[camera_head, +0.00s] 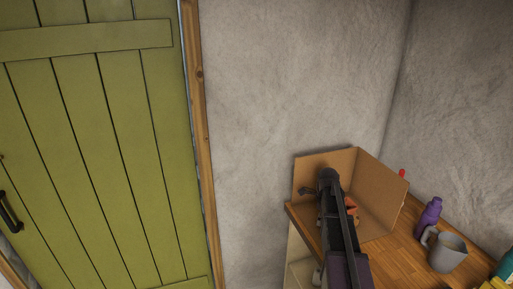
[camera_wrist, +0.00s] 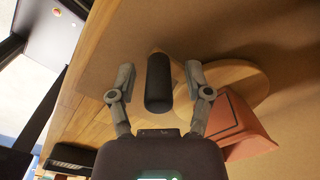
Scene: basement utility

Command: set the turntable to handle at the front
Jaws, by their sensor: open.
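A dark rounded bar (camera_wrist: 158,85), perhaps the handle, lies between the fingers of my gripper (camera_wrist: 160,72). The fingers are apart, with a gap on each side of the bar. In the head view my arm hides most of the turntable.
Brown panels (camera_head: 382,192) stand upright behind and right of the spot on the wooden worktop (camera_head: 398,254). A purple bottle (camera_head: 430,217) and grey jug (camera_head: 448,253) stand further right. A red item (camera_head: 402,173) shows behind the panel. A green door (camera_head: 95,150) is left.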

